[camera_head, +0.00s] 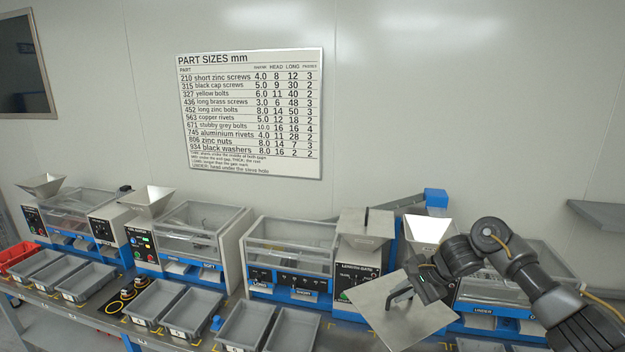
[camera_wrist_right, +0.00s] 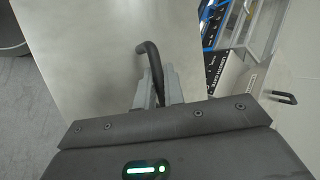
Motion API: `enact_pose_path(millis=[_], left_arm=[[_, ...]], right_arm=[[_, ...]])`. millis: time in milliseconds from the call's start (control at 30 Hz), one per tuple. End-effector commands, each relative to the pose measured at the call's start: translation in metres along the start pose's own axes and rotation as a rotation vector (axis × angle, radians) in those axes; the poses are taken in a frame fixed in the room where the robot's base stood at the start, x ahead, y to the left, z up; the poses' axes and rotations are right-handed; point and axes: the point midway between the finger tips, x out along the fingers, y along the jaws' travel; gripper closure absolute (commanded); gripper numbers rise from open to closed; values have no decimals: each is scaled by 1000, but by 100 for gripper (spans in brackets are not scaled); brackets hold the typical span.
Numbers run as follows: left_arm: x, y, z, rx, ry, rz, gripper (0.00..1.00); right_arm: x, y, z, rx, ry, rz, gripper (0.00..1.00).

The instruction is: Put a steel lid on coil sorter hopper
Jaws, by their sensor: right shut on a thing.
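My right gripper (camera_head: 408,293) is shut on the dark handle of a square steel lid (camera_head: 378,312). It holds the lid tilted in front of the machines at the right. In the right wrist view the fingers (camera_wrist_right: 158,90) close around the bent black handle (camera_wrist_right: 148,52), with the lid (camera_wrist_right: 90,45) beyond. An open pale hopper (camera_head: 428,229) stands just behind and above my gripper. The hopper to its left bears a lid (camera_head: 366,222) with an upright black handle. Two more open hoppers (camera_head: 148,198) (camera_head: 42,184) stand farther left. I cannot read which machine is the coil sorter. My left gripper is not in view.
Sorting machines with clear covers (camera_head: 290,233) line the bench. Grey bins (camera_head: 243,326) and a red bin (camera_head: 14,254) stand along its front. A part-size chart (camera_head: 250,115) hangs on the wall. A grey shelf (camera_head: 598,214) juts out at the right.

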Motion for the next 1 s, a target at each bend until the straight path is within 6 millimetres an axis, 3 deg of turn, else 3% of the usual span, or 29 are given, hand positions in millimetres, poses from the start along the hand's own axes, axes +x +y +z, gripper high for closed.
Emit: enact_pose_path(millis=[33,100,233,367,500,700,1000], left_arm=[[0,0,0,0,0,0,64],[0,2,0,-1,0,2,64],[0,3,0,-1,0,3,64],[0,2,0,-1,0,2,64],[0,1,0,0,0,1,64],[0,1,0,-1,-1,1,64],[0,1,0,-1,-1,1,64]], right_arm=[[-1,-18,31,-73,-40,17,100],[-3,-31,70,-171,-100,54,100],[-5,-38,138,-345,-215,119,100],[-10,-26,201,-533,-341,189,100],[-21,8,252,-724,-470,260,100],[-41,61,280,-886,-580,318,100],[-77,116,278,-984,-641,351,100]])
